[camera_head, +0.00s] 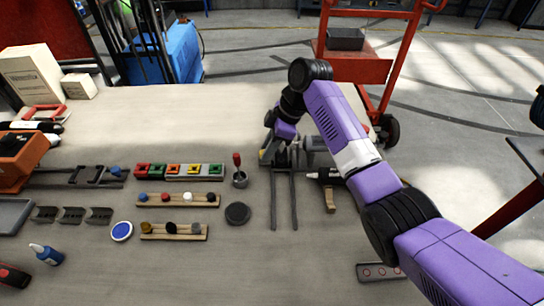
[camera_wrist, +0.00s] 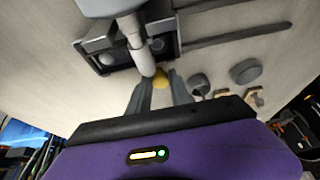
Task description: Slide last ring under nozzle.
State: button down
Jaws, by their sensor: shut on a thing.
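In the wrist view, my gripper (camera_wrist: 160,88) is shut on a small round yellow knob (camera_wrist: 160,76). The knob is beside a dark tray-like carriage (camera_wrist: 97,67), which has light round shapes inside. A pale grey nozzle (camera_wrist: 140,45) comes down in front of the carriage and hides part of it. I cannot tell which round shape is the last ring. In the head view, my arm reaches over the two dark rails (camera_head: 274,205), and my gripper (camera_head: 268,152) is at their far end. The arm hides much of the nozzle and carriage there.
Left of the rails are a cup with a red-handled tool (camera_head: 239,178), a dark round disc (camera_head: 238,213), a row of coloured square pieces (camera_head: 178,171) and wooden knob racks (camera_head: 178,201). A dark tool with a wooden handle (camera_head: 329,198) lies right of the rails.

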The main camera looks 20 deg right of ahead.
jog(key=shift+w+d, duration=0.15)
jog(key=shift+w, duration=0.4)
jog(key=c, duration=1.2)
grip_release()
jog(key=shift+o, duration=0.2)
jog(key=b+v, duration=0.1)
jog(key=v, duration=0.7)
jog(key=shift+b, duration=0.35)
jog(key=shift+f, duration=0.1)
